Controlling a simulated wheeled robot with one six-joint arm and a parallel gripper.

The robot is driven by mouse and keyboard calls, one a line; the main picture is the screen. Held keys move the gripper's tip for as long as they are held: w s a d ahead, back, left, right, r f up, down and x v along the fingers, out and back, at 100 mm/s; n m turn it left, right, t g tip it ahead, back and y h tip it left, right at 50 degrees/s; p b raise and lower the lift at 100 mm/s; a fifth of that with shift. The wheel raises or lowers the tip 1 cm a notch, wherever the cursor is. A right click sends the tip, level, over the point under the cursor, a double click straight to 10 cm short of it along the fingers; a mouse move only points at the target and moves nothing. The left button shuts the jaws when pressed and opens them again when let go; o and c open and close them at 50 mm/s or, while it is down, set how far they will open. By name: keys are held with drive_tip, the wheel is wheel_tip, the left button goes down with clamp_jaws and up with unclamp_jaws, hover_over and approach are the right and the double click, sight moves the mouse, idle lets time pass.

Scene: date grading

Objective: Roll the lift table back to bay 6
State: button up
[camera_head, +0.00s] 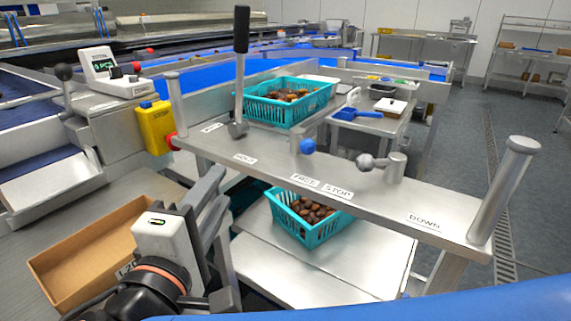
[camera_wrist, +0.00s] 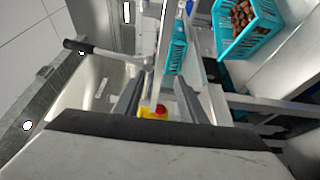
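The lift table's grey metal control panel (camera_head: 270,172) crosses the middle of the head view, with an upright post (camera_head: 500,195) at its right end and another (camera_head: 175,108) at its left. A tall black-gripped lever (camera_head: 240,75) stands upright on it. It also carries a blue knob (camera_head: 307,146) near the FREE and STOP labels and a ball-ended lever (camera_head: 375,160) towards the DOWN label. My gripper (camera_head: 216,190) is below and left of the panel. In the wrist view my gripper (camera_wrist: 160,88) has its fingers apart with no object clearly held. The table's wheels are hidden.
A teal basket of dates (camera_head: 283,112) stands behind the panel; another (camera_head: 325,228) sits on a low metal surface. A cardboard box (camera_head: 85,262) lies at the left. A yellow box with a red button (camera_head: 157,126) is by the left post. Open floor lies at the right.

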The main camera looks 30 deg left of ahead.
sight(247, 146)
drive_tip(key=x, duration=1.7)
clamp_jaws()
idle(1.1)
